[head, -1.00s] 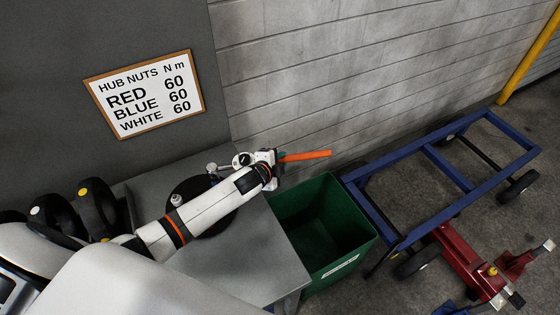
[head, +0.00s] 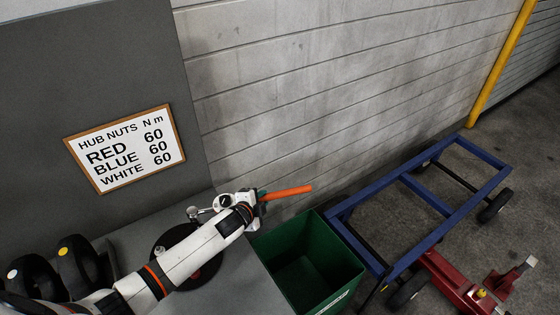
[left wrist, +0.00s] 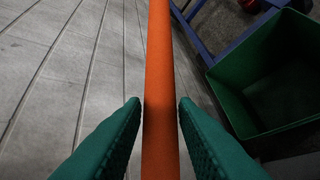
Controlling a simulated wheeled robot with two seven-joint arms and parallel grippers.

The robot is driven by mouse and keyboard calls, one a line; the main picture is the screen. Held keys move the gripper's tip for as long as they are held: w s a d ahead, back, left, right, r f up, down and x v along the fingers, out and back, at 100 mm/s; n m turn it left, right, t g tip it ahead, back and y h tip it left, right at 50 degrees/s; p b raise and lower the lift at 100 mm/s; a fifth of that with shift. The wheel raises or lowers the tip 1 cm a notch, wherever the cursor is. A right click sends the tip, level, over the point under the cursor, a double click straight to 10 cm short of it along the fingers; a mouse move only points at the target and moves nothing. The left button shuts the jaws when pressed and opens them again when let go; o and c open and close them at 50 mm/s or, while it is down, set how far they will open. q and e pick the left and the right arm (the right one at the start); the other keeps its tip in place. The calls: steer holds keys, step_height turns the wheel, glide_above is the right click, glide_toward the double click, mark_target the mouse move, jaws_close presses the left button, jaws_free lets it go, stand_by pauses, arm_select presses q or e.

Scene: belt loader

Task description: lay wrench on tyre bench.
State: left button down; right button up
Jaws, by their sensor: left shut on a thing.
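My left gripper (head: 258,198) is shut on the wrench (head: 287,192), whose orange bar sticks out to the right of the jaws. In the left wrist view the orange bar (left wrist: 160,70) runs lengthwise between the two green finger pads (left wrist: 160,112). The grey tyre bench (head: 243,287) lies below and left of the gripper, with a dark round plate (head: 206,272) on it, partly hidden by my left arm. The gripper is above the bench's far right corner area, with the bar reaching out past the bench edge. My right gripper is out of view.
A green bin (head: 325,245) stands right of the bench, below the orange bar. A blue wheeled frame (head: 425,192) and a red jack (head: 450,283) are further right. Black tyres (head: 75,262) stand at the bench's left. A torque sign (head: 125,148) hangs behind.

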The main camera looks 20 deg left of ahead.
arm_select(q)
steer(key=shift+r, duration=0.15)
steer(key=shift+s+d+r+b, duration=0.15)
steer(key=shift+d+b, duration=0.25)
steer(key=shift+b, duration=0.3)
steer(key=s+d+r+b, duration=0.2)
steer(key=s+r+b, duration=0.2)
steer(key=s+b, duration=0.2)
steer(key=s+d+r+n+y+b, duration=0.1)
steer(key=s+d+r+b, duration=0.1)
steer(key=s+r+b, duration=0.3)
steer(key=s, duration=0.2)
steer(key=shift+s+b, duration=0.35)
steer(key=shift+s, duration=0.05)
steer(key=shift+w+d+r, duration=0.1)
steer(key=shift+d, duration=0.05)
